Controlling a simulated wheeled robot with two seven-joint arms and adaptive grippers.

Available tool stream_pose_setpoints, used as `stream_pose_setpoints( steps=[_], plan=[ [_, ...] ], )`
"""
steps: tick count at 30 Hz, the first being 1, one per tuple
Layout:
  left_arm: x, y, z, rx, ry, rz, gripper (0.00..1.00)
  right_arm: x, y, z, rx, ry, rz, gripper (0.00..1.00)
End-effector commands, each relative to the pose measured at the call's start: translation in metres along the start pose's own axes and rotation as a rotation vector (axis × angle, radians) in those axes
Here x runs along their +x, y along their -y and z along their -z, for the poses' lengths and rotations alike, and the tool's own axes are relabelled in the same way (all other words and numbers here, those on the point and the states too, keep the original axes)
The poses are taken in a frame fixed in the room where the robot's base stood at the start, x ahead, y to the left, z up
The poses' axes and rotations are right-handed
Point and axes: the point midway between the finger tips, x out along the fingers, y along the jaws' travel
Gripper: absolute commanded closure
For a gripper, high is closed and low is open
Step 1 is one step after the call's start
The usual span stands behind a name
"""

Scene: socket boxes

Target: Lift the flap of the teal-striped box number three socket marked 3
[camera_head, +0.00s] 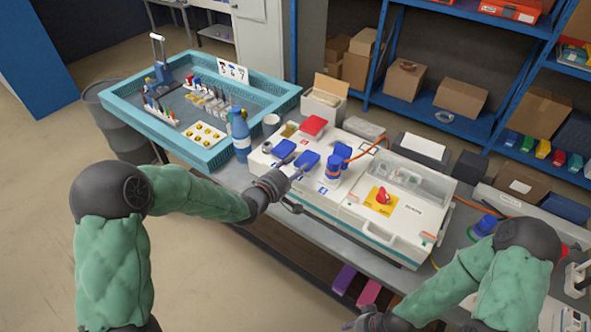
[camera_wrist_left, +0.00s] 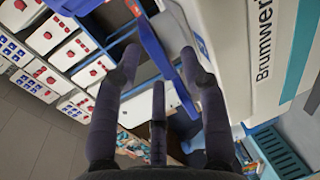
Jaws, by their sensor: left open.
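A long white box unit (camera_head: 345,214) on the bench carries several blue socket covers (camera_head: 307,160) and a red one (camera_head: 313,126). The number marks are too small to read here. My left gripper (camera_head: 292,177) is at the front edge of the unit, just below the blue covers. In the left wrist view its fingers (camera_wrist_left: 160,62) are spread, with a blue strip, seemingly a raised flap, (camera_wrist_left: 155,42) showing between them; contact cannot be told. The white box wall with a teal stripe (camera_wrist_left: 301,50) is at the right there. My right gripper (camera_head: 375,320) is low at the bottom edge, its fingers unclear.
A teal tray (camera_head: 213,158) with small parts stands at the left, beside a blue bottle (camera_head: 240,135) and a white cup (camera_head: 271,121). A red knob on a yellow plate (camera_head: 381,197) sits on the unit's right part. Blue shelves with cartons (camera_head: 461,97) stand behind.

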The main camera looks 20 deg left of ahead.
Motion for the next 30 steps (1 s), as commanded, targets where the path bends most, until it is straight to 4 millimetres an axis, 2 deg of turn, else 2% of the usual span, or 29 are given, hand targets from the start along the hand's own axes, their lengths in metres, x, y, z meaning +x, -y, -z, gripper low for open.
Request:
stream_pose_setpoints(
  steps=[9, 12, 14, 23, 30],
  plan=[
    [0.002, -0.001, 0.000, 0.000, 0.000, -0.001, 0.57, 0.000, 0.000, 0.000, 0.000, 0.000, 0.000, 0.60],
    [0.002, -0.001, 0.000, 0.000, 0.000, 0.000, 0.85, 0.000, 0.000, 0.000, 0.000, 0.000, 0.000, 0.60],
    [0.002, -0.001, 0.000, 0.000, 0.000, 0.000, 1.00, 0.000, 0.000, 0.000, 0.000, 0.000, 0.000, 0.60],
    [0.002, -0.001, 0.000, 0.000, 0.000, 0.004, 1.00, -0.002, 0.001, 0.000, 0.000, 0.000, 0.000, 0.60],
    [0.001, -0.009, 0.000, 0.000, 0.000, 0.051, 1.00, -0.018, 0.007, -0.001, 0.000, 0.000, 0.000, 0.60]
  ],
)
